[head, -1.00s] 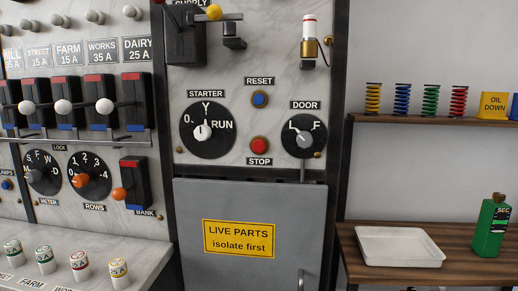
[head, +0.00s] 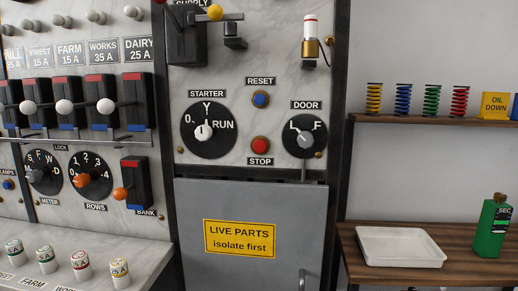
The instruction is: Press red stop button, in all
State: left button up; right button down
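The red stop button (head: 261,146) is a round red cap in a brass ring on the pale marble panel, just above the STOP label (head: 260,161). It sits between the black starter dial (head: 209,133) and the black door dial (head: 304,134). A blue reset button (head: 261,99) is straight above it. Nothing covers the stop button. Neither of my grippers shows in the head view.
Below the panel is a grey cabinet door (head: 247,215) with a yellow LIVE PARTS sign. At left are black switches (head: 98,101) and a ledge with fuses (head: 81,265). At right, a wooden shelf holds a white tray (head: 401,246) and a green bottle (head: 492,228).

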aim_at(260, 147)
jog(key=u, duration=1.25)
jog(key=i, duration=0.45)
jog(key=z, duration=0.95)
